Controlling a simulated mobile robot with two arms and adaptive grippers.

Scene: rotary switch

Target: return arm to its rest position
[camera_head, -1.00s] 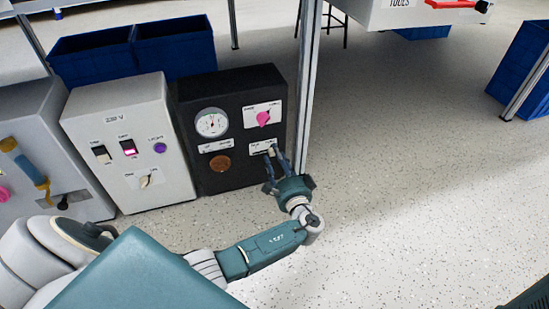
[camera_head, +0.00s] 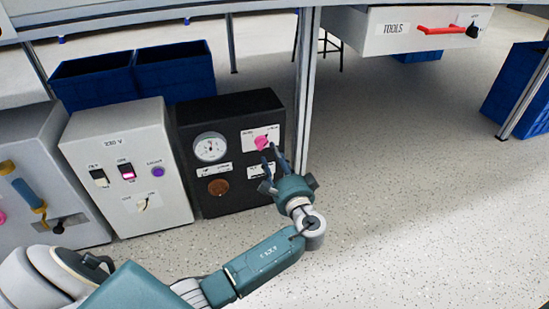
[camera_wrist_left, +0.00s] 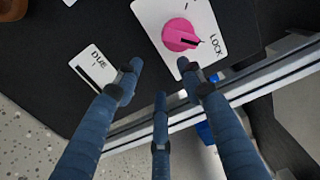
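My left gripper (camera_head: 271,157) is in front of the right side of the black box (camera_head: 194,128). Its fingers are spread, with nothing between them, and it also shows in the left wrist view (camera_wrist_left: 162,78). The pink rotary switch (camera_head: 262,143) sits on a white plate at the box's upper right, just beyond the fingertips in the head view. In the left wrist view the pink switch (camera_wrist_left: 180,34) is ahead of the fingers, apart from them, with its dark mark towards the word LOCK. My right gripper is not in view.
A metal post (camera_head: 307,80) stands close to the right of the black box. A grey 230 V box (camera_head: 118,134) is to its left, blue bins (camera_head: 175,72) behind. A TOOLS drawer (camera_head: 400,38) is at the upper right. Floor (camera_head: 420,190) on the right is clear.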

